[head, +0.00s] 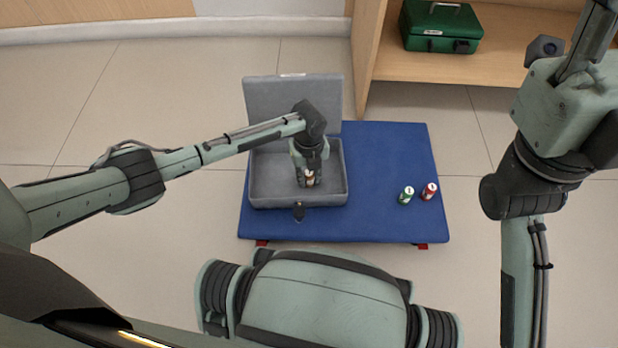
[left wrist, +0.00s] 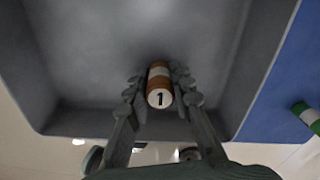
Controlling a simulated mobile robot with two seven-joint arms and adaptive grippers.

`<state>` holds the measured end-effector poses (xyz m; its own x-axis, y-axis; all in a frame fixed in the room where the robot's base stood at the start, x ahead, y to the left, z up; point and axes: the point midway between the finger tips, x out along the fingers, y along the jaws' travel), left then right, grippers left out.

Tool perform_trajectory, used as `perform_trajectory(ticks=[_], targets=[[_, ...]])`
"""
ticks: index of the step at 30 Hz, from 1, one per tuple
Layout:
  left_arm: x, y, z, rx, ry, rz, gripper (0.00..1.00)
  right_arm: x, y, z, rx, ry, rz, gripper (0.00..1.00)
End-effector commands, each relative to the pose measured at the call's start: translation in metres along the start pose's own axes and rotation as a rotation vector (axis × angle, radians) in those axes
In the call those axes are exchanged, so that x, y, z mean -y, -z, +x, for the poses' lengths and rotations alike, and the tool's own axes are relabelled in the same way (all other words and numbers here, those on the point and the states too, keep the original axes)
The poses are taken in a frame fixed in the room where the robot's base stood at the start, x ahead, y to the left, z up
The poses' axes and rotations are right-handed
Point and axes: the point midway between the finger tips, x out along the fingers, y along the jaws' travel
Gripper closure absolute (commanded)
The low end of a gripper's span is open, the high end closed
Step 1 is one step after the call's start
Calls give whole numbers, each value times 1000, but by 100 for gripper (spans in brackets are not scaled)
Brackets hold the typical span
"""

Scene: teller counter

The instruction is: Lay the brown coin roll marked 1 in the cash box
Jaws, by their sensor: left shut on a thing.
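The brown coin roll (left wrist: 158,84) has a white end marked 1. My left gripper (left wrist: 159,92) is shut on it, with a finger on each side. In the head view the roll (head: 310,178) shows between the fingertips of my left gripper (head: 308,180), over the inside of the open grey cash box (head: 262,203). The box's lid stands up at the back. In the left wrist view the box floor (left wrist: 90,50) lies behind the roll; I cannot tell whether the roll touches it. My right gripper is not clearly in view; the right arm is raised at the right.
A green-banded roll (head: 406,195) and a red roll (head: 429,191) stand on the blue mat (head: 385,150) right of the box. A green case (head: 441,28) sits on the wooden shelf (head: 510,60) at the back right. The mat's right half is mostly clear.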

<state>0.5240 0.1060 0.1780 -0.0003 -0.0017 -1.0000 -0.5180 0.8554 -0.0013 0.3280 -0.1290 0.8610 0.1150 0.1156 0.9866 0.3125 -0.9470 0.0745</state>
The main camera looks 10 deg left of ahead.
Motion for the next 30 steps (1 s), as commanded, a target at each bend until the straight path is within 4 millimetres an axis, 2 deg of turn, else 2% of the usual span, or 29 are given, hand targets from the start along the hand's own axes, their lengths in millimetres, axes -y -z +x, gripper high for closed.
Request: perform_trajectory(ticks=[10, 11, 16, 25, 30], targets=[[0, -1, 3, 1, 1, 0, 100, 0, 0, 0, -3, 4, -1, 60], [0, 0, 3, 1, 0, 0, 77, 0, 0, 1, -5, 5, -1, 60], [0, 0, 3, 1, 0, 0, 57, 0, 0, 1, -5, 5, -1, 60], [0, 0, 0, 1, 1, 0, 57, 0, 0, 3, -5, 5, -2, 60], [0, -1, -21, 2, 2, 1, 57, -1, 3, 10, -4, 1, -1, 60]])
